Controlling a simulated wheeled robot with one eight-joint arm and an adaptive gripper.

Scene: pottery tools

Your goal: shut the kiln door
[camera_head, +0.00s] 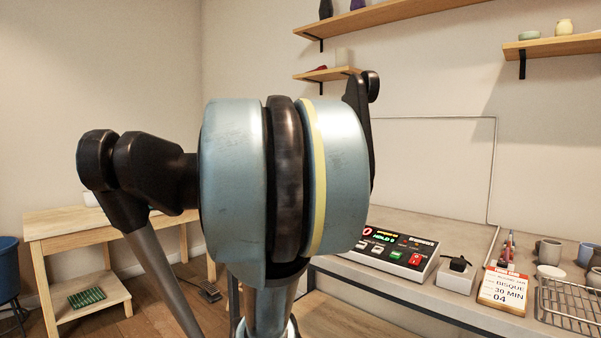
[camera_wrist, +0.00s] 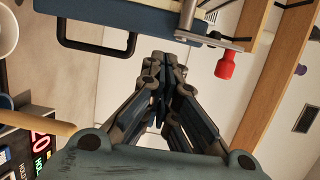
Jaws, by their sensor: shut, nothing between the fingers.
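My gripper (camera_wrist: 163,62) is shut and empty in the middle of the wrist view. A blue panel (camera_wrist: 130,10) with a black bar handle (camera_wrist: 131,42) crosses the top of that view; it looks like part of the kiln door, cut off by the frame. A metal piece with a red knob (camera_wrist: 225,66) sits at its right end. The fingertips appear just below the panel in the picture; I cannot tell whether they touch it. How far the door stands open cannot be told. In the head view, my arm blocks the middle, and neither kiln nor gripper can be made out.
A control box (camera_head: 395,255) with a lit display stands on the bench at right. Beside it are a firing card (camera_head: 503,290), a wire rack (camera_head: 570,305) and cups (camera_head: 548,252). Wall shelves (camera_head: 390,18) hang above. A wooden table (camera_head: 75,229) stands at left.

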